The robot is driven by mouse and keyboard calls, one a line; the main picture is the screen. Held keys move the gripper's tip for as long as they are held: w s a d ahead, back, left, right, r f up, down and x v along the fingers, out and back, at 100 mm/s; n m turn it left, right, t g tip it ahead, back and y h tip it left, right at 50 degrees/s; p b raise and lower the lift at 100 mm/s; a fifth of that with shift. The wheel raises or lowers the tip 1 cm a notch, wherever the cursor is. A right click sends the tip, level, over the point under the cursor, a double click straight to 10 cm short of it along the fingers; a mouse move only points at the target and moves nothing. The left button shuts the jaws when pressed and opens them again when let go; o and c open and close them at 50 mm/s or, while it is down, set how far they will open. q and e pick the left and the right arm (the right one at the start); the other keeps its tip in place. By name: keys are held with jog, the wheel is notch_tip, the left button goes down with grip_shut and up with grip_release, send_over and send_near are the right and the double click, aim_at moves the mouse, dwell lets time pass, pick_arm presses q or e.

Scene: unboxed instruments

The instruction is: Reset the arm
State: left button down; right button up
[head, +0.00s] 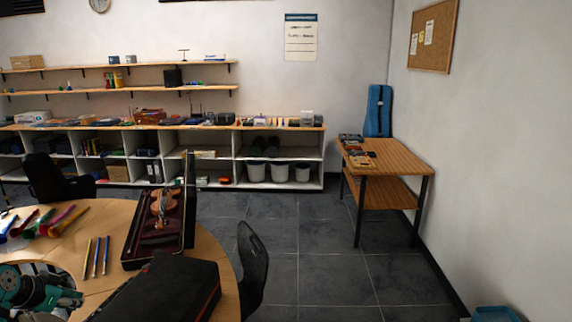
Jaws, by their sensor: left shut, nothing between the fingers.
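My left gripper (72,299) shows at the bottom left corner, at the end of my teal and grey arm. It is small and dark here, and shut with nothing in it. It is over or beside the near left part of the round wooden table (98,222); its exact height is hard to tell. My right gripper is not in view.
An open instrument case (130,258) with a violin (164,205) lies on the table, beside a black case (165,292). Several pencils (96,256) and coloured tubes (62,220) lie left of it. A dark chair (252,268) stands right; tiled floor beyond is clear.

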pick_arm(q)
jog(key=s+d+f+m+g+y, duration=0.1)
jog(key=s+d+f+g, duration=0.2)
jog(key=s+d+f, duration=1.3)
jog(key=s+d+r+n+g, duration=0.1)
jog(key=s+d+r+n, duration=0.15)
jog(key=s+d, duration=1.4)
notch_tip(320, 180, down, 36)
jog(key=s+a+g+b, duration=0.1)
jog(key=s+a+b, duration=0.1)
jog(key=b, duration=1)
pick_arm(e)
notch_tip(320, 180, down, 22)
jog(key=b, duration=1)
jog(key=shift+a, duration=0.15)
pick_arm(q)
jog(key=s+a+f, duration=0.1)
jog(key=s+f, duration=0.7)
jog(key=f, duration=0.6)
jog(key=s+a+f+g, duration=0.1)
jog(key=s+f, duration=0.8)
jog(key=f, duration=0.5)
jog(key=shift+s+a+m+g, duration=0.25)
jog(key=shift+a+m+g, duration=0.1)
jog(key=shift+m, duration=0.1)
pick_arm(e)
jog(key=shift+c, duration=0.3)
